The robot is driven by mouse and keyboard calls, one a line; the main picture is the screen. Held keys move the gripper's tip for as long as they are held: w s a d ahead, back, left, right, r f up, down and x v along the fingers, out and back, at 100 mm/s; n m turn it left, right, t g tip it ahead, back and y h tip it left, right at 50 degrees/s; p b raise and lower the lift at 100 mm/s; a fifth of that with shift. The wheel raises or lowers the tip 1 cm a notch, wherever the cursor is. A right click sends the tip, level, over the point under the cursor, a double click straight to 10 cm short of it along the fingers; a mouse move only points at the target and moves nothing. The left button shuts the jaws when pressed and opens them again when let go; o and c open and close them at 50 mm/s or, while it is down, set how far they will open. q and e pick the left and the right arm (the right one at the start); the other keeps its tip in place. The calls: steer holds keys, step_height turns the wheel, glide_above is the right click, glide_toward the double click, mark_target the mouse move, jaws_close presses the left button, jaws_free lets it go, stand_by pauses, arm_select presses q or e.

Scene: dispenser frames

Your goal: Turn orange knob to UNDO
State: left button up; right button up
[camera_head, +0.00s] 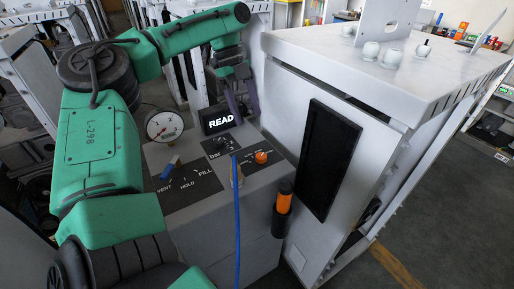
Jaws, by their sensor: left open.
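The orange knob (261,157) sits on a small black plate (266,168) at the right of the grey dispenser box's top. The small lettering around the knob is too small to read, so I cannot tell which mark it points to. My left arm comes in from the left and arches over the box. My left gripper (242,110) hangs by the READ display (219,119), behind and above the knob and apart from it. Its two purple fingers are open, with nothing seen between them. My right gripper is out of view.
A blue-handled lever (169,169) on the VENT/HOLD/FILL plate, a gauge (164,125) and a black "bar" dial (221,144) share the box. A blue hose (238,215) hangs in front. An orange-topped holder (285,195) is on its side. A white cabinet (292,140) stands close right.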

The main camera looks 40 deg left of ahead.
arm_select(q)
glide_toward(261, 155)
steer(key=x, duration=0.2)
steer(key=shift+f, duration=0.4)
steer(key=x, duration=0.4)
steer(key=shift+s+d+f, duration=0.15)
steer(key=shift+d+f, duration=0.1)
steer(key=shift+d, duration=0.05)
steer(key=shift+d+f, duration=0.1)
steer(key=shift+f, duration=0.3)
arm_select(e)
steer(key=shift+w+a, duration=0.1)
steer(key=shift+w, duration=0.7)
arm_select(q)
steer(key=shift+c, duration=0.3)
jaws_close()
